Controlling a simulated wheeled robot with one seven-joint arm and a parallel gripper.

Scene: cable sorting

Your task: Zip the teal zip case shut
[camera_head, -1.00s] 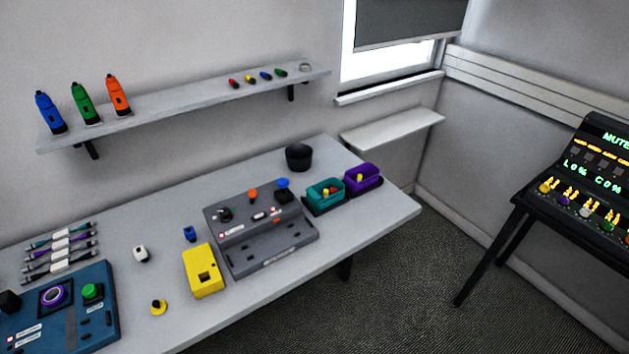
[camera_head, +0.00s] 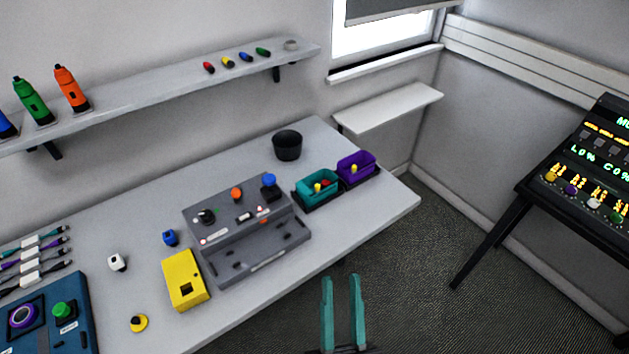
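The teal zip case (camera_head: 318,188) sits on a dark base at the right part of the table, left of the purple case. It looks open at the top, with small yellow and red items inside. Its zip pull is too small to tell. My gripper (camera_head: 341,278) shows at the bottom of the view with two teal fingers apart and nothing between them. It is in front of the table's edge, below the teal case in the picture and apart from it.
A purple case (camera_head: 356,168) stands right beside the teal one. A grey console (camera_head: 250,230), a black cup (camera_head: 287,145) and a yellow box (camera_head: 185,279) stand on the table (camera_head: 238,165). A shelf (camera_head: 160,98) runs above.

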